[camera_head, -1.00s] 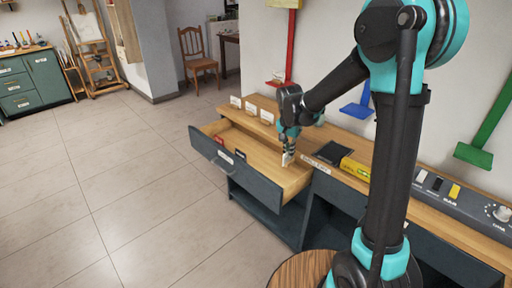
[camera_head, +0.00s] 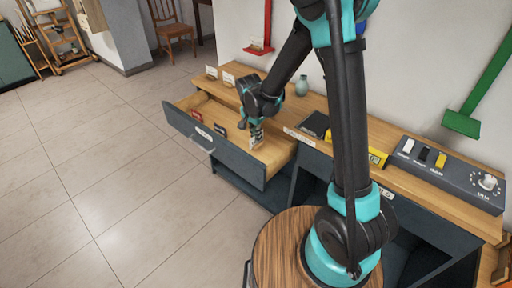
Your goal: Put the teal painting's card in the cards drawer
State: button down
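The drawer (camera_head: 185,127) stands pulled out from the desk, with a white label on its front. My gripper (camera_head: 257,137) points down over the right part of the open drawer. A small pale card (camera_head: 256,143) shows at its fingertips, and the fingers look closed on it. The card's face is too small to read, and I cannot tell whether it touches the drawer floor. A red item (camera_head: 196,114) and a dark item (camera_head: 220,130) are inside the drawer. No teal painting shows.
Two white cards (camera_head: 211,72) (camera_head: 229,79) stand on the desk's back left. A small vase (camera_head: 301,86), a dark flat item (camera_head: 315,124), a yellow object (camera_head: 377,156) and a switch panel (camera_head: 448,172) are on the desk. A round wooden top (camera_head: 278,262) is in front.

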aim_at(256, 144)
jog(key=shift+f, duration=3)
jog(key=c, duration=1.7)
grip_release()
jog(key=shift+f, duration=0.1)
jog(key=r, duration=0.4)
jog(key=s+r, duration=0.1)
jog(key=r, duration=0.3)
jog(key=a+r, duration=0.1)
jog(key=r, duration=0.3)
jog(key=shift+s+r, duration=0.1)
jog(key=shift+s, duration=0.15)
jog(key=s+d+r+n+t+y, duration=0.15)
jog(key=s+d, duration=0.25)
jog(key=d, duration=0.4)
jog(key=s+d+r+n, duration=0.1)
jog(key=s+d+n, duration=0.15)
jog(key=d, duration=0.55)
jog(key=s+d+n, duration=0.1)
jog(key=s+d, duration=0.2)
jog(key=s+d+f+n+t, duration=0.1)
jog(key=s+d, duration=0.1)
jog(key=s, duration=0.2)
jog(key=s+d+f+n, duration=0.1)
jog(key=s+d, duration=0.2)
jog(key=s, duration=0.1)
jog(key=shift+s+d+f+n, duration=0.15)
jog(key=shift+d+n, duration=0.15)
jog(key=shift+d, duration=0.05)
